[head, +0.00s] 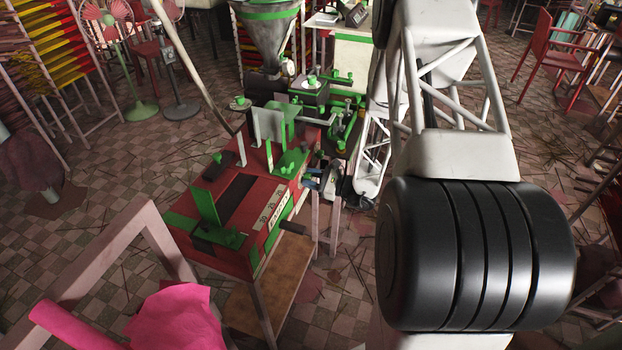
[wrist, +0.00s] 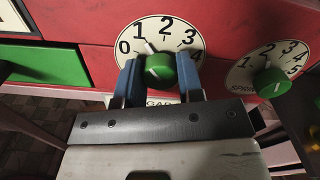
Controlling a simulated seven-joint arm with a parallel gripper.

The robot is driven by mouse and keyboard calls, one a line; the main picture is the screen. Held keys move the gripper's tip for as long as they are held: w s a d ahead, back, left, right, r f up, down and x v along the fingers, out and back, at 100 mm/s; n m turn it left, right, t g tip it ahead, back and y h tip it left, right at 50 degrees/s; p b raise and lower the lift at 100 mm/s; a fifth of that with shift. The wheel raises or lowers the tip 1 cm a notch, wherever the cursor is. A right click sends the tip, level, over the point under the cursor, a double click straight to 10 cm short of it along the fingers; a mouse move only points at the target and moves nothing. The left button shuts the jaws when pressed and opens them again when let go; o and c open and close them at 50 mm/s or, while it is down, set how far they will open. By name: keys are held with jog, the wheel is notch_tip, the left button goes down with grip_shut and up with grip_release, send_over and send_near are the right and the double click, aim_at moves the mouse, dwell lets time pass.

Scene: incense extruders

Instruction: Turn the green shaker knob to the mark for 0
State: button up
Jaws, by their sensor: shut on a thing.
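In the wrist view, a green knob (wrist: 160,69) sits on a round white dial (wrist: 185,38) marked 0 to 4, on a red panel. Its white pointer is tilted up and left, between 1 and 2. My gripper (wrist: 162,80) has one blue finger on each side of this knob and is shut on it. The label below the dial is mostly hidden by my gripper, so I cannot confirm it names the shaker. In the head view my gripper (head: 322,177) is small, at the right side of the red machine (head: 245,190), and the knob cannot be made out.
A second green knob (wrist: 271,82) on a similar dial sits close to the right of my gripper. A green panel (wrist: 45,66) is on the left. In the head view a hopper (head: 270,40) stands behind, and pink cloth (head: 175,320) lies at the front left.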

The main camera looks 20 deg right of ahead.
jog(key=n, duration=0.7)
dwell(0.4)
jog(key=o, duration=0.9)
jog(key=shift+s+d, duration=0.1)
jog(key=shift+v, duration=3.75)
